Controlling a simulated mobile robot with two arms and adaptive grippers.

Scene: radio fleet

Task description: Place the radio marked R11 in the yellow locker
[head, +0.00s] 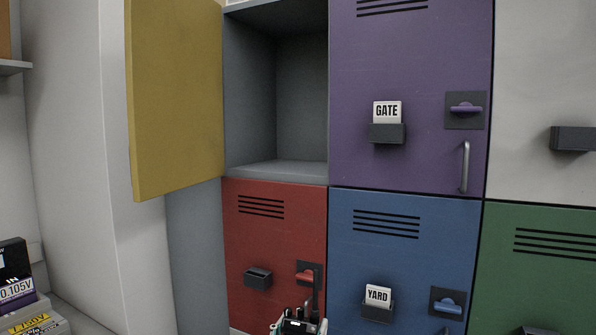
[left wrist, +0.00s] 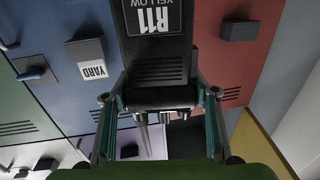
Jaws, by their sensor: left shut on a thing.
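The yellow locker's door (head: 175,95) is swung wide open to the left. Its grey compartment (head: 303,95) looks empty and lies above the gripper. My right gripper is not in view.
The red locker (head: 273,225) is shut below the open compartment. The purple locker (head: 410,60) marked GATE and the blue locker (head: 390,260) marked YARD are shut at right, beside a green locker (head: 545,265). Boxes (head: 30,295) stand at lower left.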

